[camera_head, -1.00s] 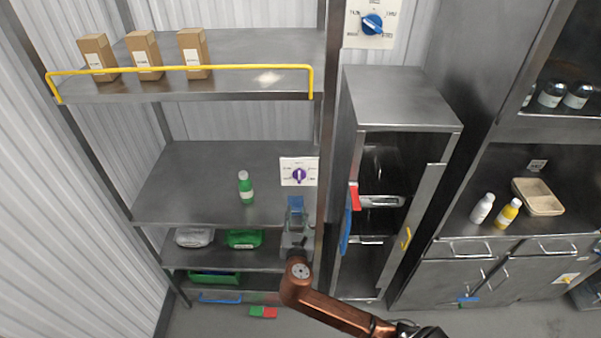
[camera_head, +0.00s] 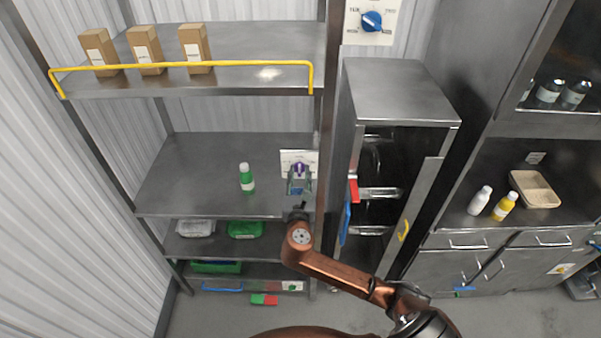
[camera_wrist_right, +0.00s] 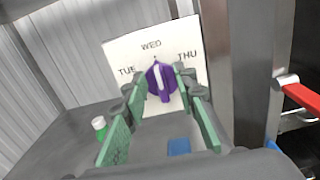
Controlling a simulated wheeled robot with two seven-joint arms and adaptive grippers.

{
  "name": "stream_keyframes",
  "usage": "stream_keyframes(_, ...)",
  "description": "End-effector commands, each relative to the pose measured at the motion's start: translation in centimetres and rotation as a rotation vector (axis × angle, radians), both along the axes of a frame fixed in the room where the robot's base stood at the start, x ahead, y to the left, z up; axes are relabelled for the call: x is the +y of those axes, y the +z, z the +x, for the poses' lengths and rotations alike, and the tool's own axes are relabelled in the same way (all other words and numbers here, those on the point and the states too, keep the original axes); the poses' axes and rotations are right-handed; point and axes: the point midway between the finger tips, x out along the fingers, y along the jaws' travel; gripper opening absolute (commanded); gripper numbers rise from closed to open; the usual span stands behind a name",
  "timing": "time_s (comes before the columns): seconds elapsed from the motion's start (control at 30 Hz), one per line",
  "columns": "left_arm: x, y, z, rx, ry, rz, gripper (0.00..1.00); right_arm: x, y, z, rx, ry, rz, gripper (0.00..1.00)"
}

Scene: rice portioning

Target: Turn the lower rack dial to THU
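The lower rack dial is a purple knob (camera_wrist_right: 161,82) on a white plate (camera_wrist_right: 120,52) marked TUE, WED and THU in the right wrist view. Its pale pointer line stands nearly upright, its upper end toward WED. In the head view the purple knob (camera_head: 299,169) shows just above my right gripper (camera_head: 299,184), at the right end of the rack's middle shelf. In the wrist view my right gripper (camera_wrist_right: 160,92) is open, its green-padded fingers on either side of the knob. I cannot tell whether they touch it. My left gripper is not in view.
A green bottle (camera_head: 246,178) stands on the shelf left of the dial. A metal post and a steel cabinet (camera_head: 400,95) with red and blue handles stand to the right. A blue dial (camera_head: 371,21) is higher up. Boxes stand on the top shelf (camera_head: 230,85).

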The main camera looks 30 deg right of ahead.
Motion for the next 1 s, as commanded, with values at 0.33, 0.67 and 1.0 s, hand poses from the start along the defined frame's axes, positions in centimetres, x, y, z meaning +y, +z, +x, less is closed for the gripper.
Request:
stream_keyframes(0.33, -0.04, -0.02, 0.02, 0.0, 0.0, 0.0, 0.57, -0.01, 0.0, 0.0, 0.0, 0.0, 0.0, 0.16)
stream_keyframes(0.67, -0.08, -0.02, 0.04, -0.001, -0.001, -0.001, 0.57, -0.04, 0.0, -0.03, 0.0, -0.001, 0.0, 0.0)
stream_keyframes(1.0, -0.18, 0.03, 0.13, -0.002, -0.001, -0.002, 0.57, -0.16, -0.01, -0.04, -0.008, -0.003, 0.014, 0.0)
